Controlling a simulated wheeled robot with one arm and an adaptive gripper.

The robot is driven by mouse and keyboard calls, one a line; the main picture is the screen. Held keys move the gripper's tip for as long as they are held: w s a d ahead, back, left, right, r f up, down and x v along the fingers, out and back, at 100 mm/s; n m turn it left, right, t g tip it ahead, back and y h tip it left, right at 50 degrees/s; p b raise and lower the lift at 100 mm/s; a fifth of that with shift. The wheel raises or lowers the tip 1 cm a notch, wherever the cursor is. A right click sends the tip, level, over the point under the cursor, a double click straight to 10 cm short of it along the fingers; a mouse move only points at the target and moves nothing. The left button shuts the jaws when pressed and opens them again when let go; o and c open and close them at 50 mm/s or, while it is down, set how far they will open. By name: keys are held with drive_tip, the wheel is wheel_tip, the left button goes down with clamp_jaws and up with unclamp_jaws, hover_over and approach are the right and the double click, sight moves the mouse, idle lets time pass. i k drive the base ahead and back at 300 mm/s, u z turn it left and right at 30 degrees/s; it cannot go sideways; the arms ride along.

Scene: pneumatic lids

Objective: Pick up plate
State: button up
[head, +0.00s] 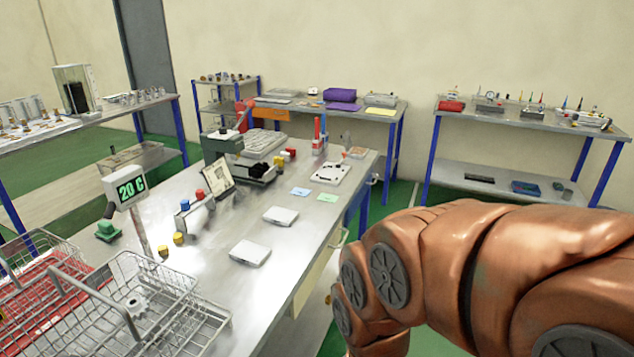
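Several flat pieces lie on the metal workbench (215,300), and I cannot tell for certain which one is the plate. A white flat plate-like piece (328,174) with small dark marks lies near the bench's far right end. Two thin silver-white rectangular blocks lie closer: one block (281,216) near the right edge, another block (249,253) nearer to me. All lie flat and nothing touches them. My copper-coloured arm fills the lower right of the head view, right of the bench. My gripper is outside the picture.
Wire baskets (150,300) stand at the bench's near left. A temperature display (130,188), yellow and red knobs and a green-grey machine (235,150) stand along its left side. Another table (530,112) with tools stands at the back right. Bench surface around the silver blocks is clear.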

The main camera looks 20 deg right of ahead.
sight(281, 216)
drive_tip(key=k, duration=0.5)
drive_tip(key=z, duration=1.2)
drive_tip(key=i, duration=1.15)
drive_tip(key=u, duration=2.75)
